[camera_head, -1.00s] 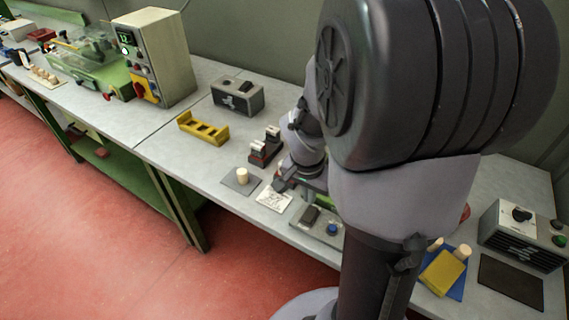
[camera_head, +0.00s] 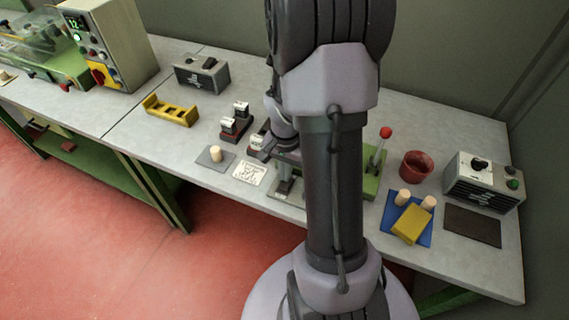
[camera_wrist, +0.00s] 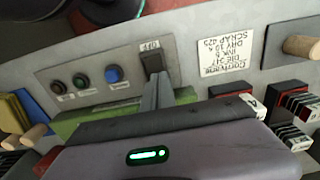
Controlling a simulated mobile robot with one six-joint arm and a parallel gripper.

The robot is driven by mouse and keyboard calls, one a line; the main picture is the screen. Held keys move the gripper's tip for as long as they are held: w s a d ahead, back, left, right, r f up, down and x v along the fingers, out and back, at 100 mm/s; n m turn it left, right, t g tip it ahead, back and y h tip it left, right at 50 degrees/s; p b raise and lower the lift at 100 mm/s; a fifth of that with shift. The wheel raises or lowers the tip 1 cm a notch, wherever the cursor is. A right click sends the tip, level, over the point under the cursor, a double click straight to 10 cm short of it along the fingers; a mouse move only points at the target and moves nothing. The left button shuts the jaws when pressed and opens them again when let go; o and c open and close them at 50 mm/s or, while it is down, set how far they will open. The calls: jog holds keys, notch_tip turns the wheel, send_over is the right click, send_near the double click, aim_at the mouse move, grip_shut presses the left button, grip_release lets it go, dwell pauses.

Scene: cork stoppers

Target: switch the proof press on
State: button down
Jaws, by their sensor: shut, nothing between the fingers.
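In the wrist view, a grey control panel (camera_wrist: 100,75) carries a dark rocker switch (camera_wrist: 153,63) beside a small label that seems to read OFF, upside down. A blue button (camera_wrist: 114,74), a green button (camera_wrist: 83,81) and a dark red one (camera_wrist: 58,88) line up to its left. My gripper (camera_wrist: 158,84) is shut and empty, its tips right at the switch; I cannot tell whether they touch. The green press (camera_wrist: 90,121) lies partly behind my gripper. In the head view, my arm hides part of the press (camera_head: 371,186), with its red-knobbed lever, and of the panel (camera_head: 285,192).
A note card (camera_head: 249,171), a cork on a grey mat (camera_head: 208,163) and red-based stamps (camera_head: 233,128) are left of the panel. A red cup (camera_head: 416,166), a blue mat (camera_head: 390,217) with corks and a yellow block, and a control box (camera_head: 482,182) stand right.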

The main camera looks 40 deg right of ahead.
jog(key=shift+s+f+y, duration=0.1)
jog(key=shift+f+y, duration=0.1)
jog(key=shift+y, duration=0.2)
jog(key=shift+d+f, duration=0.1)
jog(key=shift+f, duration=0.15)
jog(key=shift+s+a+f+g+b, duration=0.1)
jog(key=shift+s+a+g+b, duration=0.2)
jog(key=shift+s+a+b, duration=0.25)
jog(key=shift+w+a, duration=0.1)
jog(key=r+p, duration=0.2)
jog(key=w+r+p, duration=0.1)
jog(key=r+p, duration=0.1)
jog(key=r, duration=0.1)
jog(key=shift+w+d+r, duration=0.15)
jog(key=shift+d+r, duration=0.05)
notch_tip(320, 180, up, 10)
jog(key=d+p, duration=0.1)
jog(key=p, duration=0.2)
jog(key=shift+f, duration=0.2)
jog(key=shift+d, duration=0.1)
